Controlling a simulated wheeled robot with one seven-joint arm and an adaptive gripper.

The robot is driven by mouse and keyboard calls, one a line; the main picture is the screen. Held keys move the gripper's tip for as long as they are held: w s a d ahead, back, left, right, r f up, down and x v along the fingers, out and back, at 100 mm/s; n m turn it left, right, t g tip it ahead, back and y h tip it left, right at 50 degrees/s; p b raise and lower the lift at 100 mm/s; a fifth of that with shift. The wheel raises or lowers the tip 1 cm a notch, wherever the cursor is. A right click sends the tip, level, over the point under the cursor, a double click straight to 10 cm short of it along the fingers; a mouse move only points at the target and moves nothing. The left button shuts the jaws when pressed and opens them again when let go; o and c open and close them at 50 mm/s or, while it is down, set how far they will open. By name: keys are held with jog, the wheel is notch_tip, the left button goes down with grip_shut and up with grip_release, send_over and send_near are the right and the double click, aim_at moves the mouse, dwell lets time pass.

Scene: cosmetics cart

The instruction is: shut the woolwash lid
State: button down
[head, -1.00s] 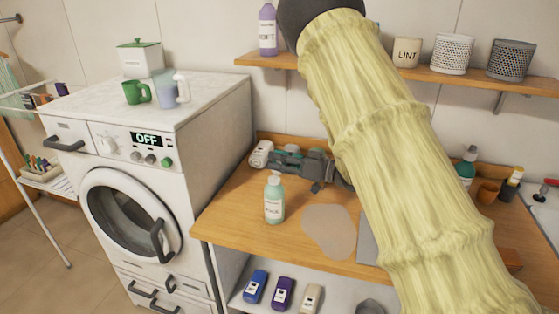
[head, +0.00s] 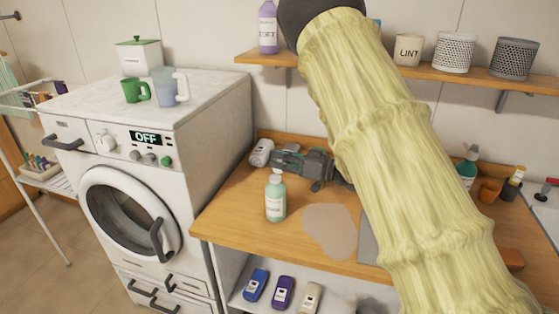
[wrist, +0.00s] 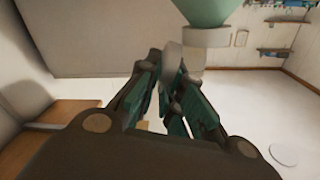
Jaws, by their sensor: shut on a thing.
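A mint-green bottle (head: 275,200) with a white label stands upright on the wooden counter; its label is too small to read. My gripper (head: 275,158) is just behind and above its top, pointing left. In the wrist view a green bottle body with a pale neck (wrist: 205,38) hangs in from the top edge. A pale grey rounded piece, seemingly the lid (wrist: 172,60), is beside that neck, at the fingertips of my gripper (wrist: 166,78), which is closed on it. I cannot tell how far the lid is tilted. My forearm hides part of the counter.
A white bottle (head: 261,152) is behind the fingertips, close to the washing machine (head: 150,160). A flat beige patch (head: 330,230) lies on the counter (head: 235,215). A green pump bottle (head: 467,170) is at the right.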

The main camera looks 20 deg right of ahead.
aim_at(274, 179)
jog(key=shift+s+a+f+n+b, duration=0.1)
jog(key=shift+s+f+n+b, duration=0.05)
jog(key=shift+n+b, duration=0.2)
jog(key=n+b, duration=0.1)
jog(key=s+n+b, duration=0.1)
jog(key=n+b, duration=0.1)
jog(key=a+n+b, duration=0.1)
jog(key=n, duration=0.1)
jog(key=shift+s+a+n+b, duration=0.1)
jog(key=shift+s+n+b, duration=0.2)
jog(key=shift+b, duration=0.1)
jog(key=n+b, duration=0.2)
jog(key=s+a+n+b, duration=0.1)
jog(key=n+b, duration=0.1)
jog(key=shift+s+f, duration=0.1)
jog(key=shift+f, duration=0.1)
jog(key=shift+s+a+n+b, duration=0.15)
jog(key=shift+s+n+b, duration=0.1)
jog(key=shift+n+b, duration=0.85)
jog(key=c, duration=1.5)
grip_release()
jog(key=shift+r, duration=0.15)
